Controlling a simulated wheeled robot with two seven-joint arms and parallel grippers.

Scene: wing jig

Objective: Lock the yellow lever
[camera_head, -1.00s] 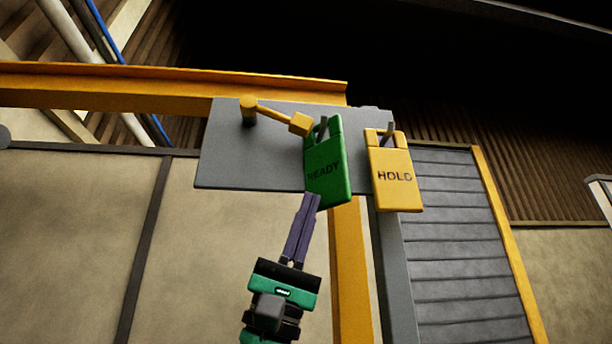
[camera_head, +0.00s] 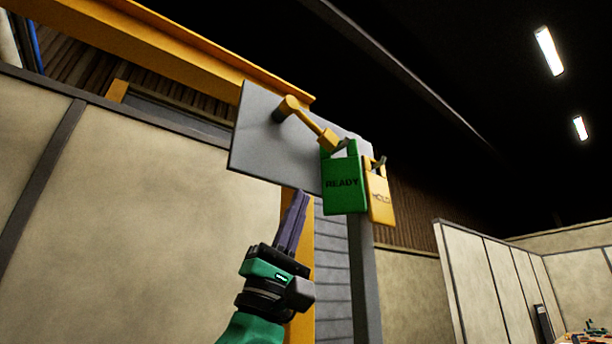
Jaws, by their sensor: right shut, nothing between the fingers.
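The yellow lever (camera_head: 307,121) is on a grey plate (camera_head: 262,150); it slants down to the right from its round pivot to a block-shaped end. A green tag marked READY (camera_head: 342,188) hangs just under the lever's end, at the plate's right part. A yellow tag marked HOLD (camera_head: 379,195) hangs to its right, partly behind it. My right gripper (camera_head: 301,196) points up, below the plate and to the left of the green tag. Its fingers are shut with nothing between them. It looks apart from the lever. My left gripper is not in view.
A yellow beam (camera_head: 190,52) runs behind and above the plate. A yellow post (camera_head: 300,260) and a grey post (camera_head: 363,275) stand below it. Pale wall panels (camera_head: 110,220) fill the left. A cluttered surface (camera_head: 588,336) shows at the far lower right.

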